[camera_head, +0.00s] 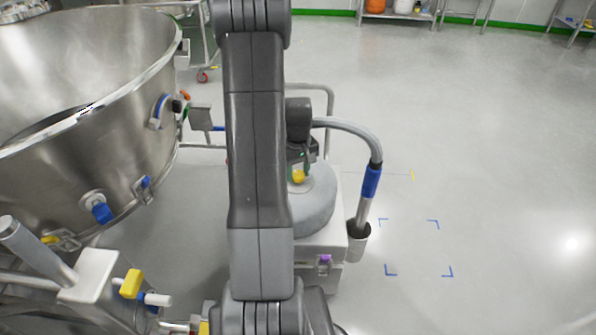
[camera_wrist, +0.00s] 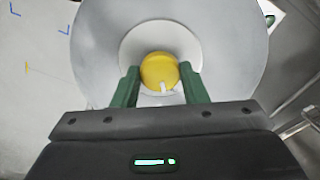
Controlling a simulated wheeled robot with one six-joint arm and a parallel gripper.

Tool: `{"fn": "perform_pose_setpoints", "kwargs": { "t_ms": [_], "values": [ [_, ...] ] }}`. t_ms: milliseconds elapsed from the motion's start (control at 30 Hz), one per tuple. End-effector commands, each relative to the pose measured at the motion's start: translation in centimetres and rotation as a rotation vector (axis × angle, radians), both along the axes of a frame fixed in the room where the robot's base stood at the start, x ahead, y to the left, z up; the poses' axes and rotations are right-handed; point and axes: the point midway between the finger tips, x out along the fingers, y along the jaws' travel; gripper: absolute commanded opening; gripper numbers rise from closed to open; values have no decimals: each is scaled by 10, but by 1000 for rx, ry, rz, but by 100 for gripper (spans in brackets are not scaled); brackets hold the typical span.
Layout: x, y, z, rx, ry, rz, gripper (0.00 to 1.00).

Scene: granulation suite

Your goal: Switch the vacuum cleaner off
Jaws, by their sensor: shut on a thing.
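The vacuum cleaner (camera_head: 314,210) is a grey, round-topped unit on a boxy base, standing just right of my arm in the head view. Its yellow knob (camera_wrist: 160,70), with a white mark pointing toward my gripper's body, sits in the middle of the pale round top (camera_wrist: 95,50). The knob also shows in the head view (camera_head: 298,177). My gripper (camera_wrist: 160,80) has green fingers, one on each side of the knob, and is shut on it. My arm hides the left part of the vacuum cleaner in the head view.
A large steel bowl (camera_head: 90,150) with blue fittings stands at the left. A curved hose with a blue grip (camera_head: 371,181) rises at the vacuum's right side. A purple latch (camera_head: 324,258) is on its front. Open floor with blue corner marks (camera_head: 391,270) lies to the right.

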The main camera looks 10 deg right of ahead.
Motion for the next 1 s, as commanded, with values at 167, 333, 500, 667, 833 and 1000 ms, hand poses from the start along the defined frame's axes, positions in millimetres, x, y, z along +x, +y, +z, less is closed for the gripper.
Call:
{"fn": "perform_pose_setpoints", "kwargs": {
  "t_ms": [167,333,500,667,833,1000],
  "values": [
    [0,0,1,-1,-1,88,17],
    [0,0,1,-1,-1,138,17],
    [0,0,1,-1,-1,160,17],
    [1,0,1,-1,-1,165,17],
    [1,0,1,-1,-1,165,17],
    [1,0,1,-1,-1,164,61]
  ]
}}
